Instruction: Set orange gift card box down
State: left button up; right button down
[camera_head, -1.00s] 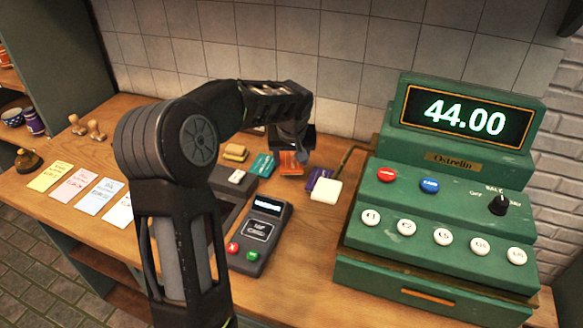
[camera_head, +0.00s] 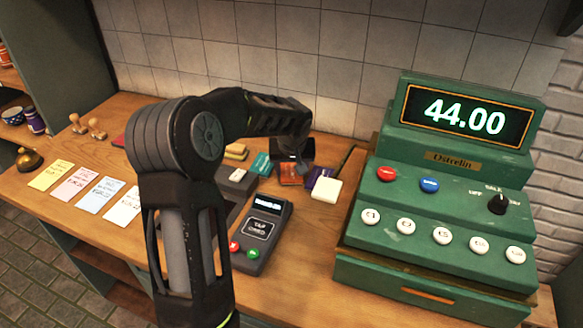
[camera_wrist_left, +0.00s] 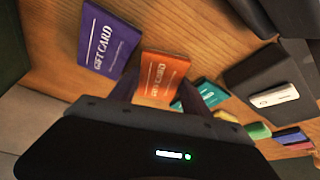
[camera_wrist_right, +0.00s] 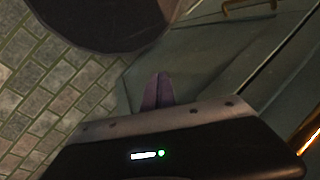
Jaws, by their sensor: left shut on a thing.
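The orange gift card box (camera_head: 290,176) is between the fingers of my left gripper (camera_head: 292,164), low at the counter by the wall. In the left wrist view the orange box (camera_wrist_left: 163,75) stands out between the spread fingers, with "GIFT CARD" facing the camera. Its lower end is hidden by the gripper, and I cannot tell whether it fully rests on the wood. A purple gift card box (camera_wrist_left: 108,40) lies on one side of it and a teal one (camera_wrist_left: 200,95) on the other. My right gripper (camera_wrist_right: 158,90) shows only in its wrist view, shut and empty.
A white block (camera_head: 326,190) lies before the purple box, left of the green cash register (camera_head: 440,210). A card reader (camera_head: 264,232) stands in front. Paper notes (camera_head: 85,192) and a brass bell (camera_head: 28,159) are at the left. Bare wood (camera_head: 312,235) lies between reader and register.

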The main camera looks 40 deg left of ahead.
pick_arm(q)
jog(key=o, duration=1)
jog(key=shift+r+p, duration=0.2)
jog(key=shift+p, duration=0.15)
jog(key=shift+r, duration=0.2)
jog(key=b+v, duration=0.1)
jog(key=v, duration=1)
jog(key=shift+s+d+r+b, duration=0.15)
jog(key=shift+d+r+b, duration=0.05)
jog(key=shift+b, duration=0.2)
